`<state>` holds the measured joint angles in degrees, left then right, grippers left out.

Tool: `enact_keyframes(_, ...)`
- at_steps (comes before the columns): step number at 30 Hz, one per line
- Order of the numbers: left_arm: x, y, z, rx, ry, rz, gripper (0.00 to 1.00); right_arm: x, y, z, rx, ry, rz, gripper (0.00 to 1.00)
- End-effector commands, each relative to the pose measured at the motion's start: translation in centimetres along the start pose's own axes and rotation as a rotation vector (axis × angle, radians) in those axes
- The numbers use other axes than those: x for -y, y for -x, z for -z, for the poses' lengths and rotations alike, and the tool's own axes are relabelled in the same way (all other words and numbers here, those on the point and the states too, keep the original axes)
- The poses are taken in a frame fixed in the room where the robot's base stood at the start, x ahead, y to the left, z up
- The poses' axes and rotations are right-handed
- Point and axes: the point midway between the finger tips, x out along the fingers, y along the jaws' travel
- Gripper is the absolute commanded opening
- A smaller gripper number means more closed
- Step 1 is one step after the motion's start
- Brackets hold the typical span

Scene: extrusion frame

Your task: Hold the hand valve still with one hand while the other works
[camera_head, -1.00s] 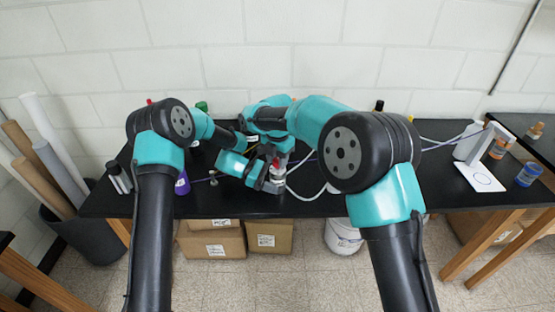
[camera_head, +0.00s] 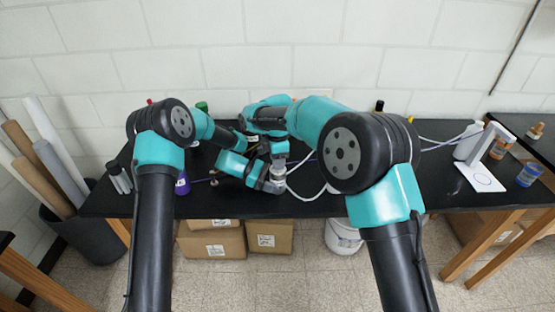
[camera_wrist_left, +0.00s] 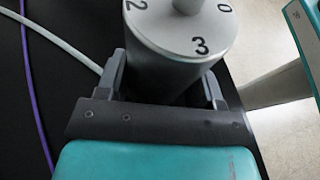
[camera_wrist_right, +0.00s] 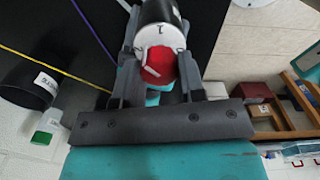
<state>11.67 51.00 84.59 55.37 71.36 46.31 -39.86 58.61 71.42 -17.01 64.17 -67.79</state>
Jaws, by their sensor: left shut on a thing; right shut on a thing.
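A light grey cylinder (camera_wrist_left: 180,38), apparently part of the hand valve, has the digits 2, 3 and 0 on its top face and a post rising from it. My left gripper (camera_wrist_left: 164,82) is shut around its side, a finger on each side. In the right wrist view, my right gripper (camera_wrist_right: 160,64) is shut on a part with a black and white barrel marked 1 (camera_wrist_right: 162,12) and a red face with a pale bar. Whether this joins the grey cylinder I cannot tell. In the head view, both grippers meet just above the black table's front edge.
The black table (camera_head: 235,203) carries tubing and bottles, including a purple one (camera_head: 182,183). A white stand (camera_head: 480,178) is further right. Cardboard boxes (camera_head: 270,236) and a white bucket (camera_head: 343,236) are below. The table's middle right is partly hidden by my right arm.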

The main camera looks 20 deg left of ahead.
Motion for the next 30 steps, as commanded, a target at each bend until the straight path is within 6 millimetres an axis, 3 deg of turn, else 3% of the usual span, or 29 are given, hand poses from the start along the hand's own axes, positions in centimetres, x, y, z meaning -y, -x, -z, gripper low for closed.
enact_keyframes(30,-0.01,0.01,0.03,0.000,0.001,-0.001,0.48,-0.14,0.04,-0.08,0.000,-0.963,0.000,0.13)
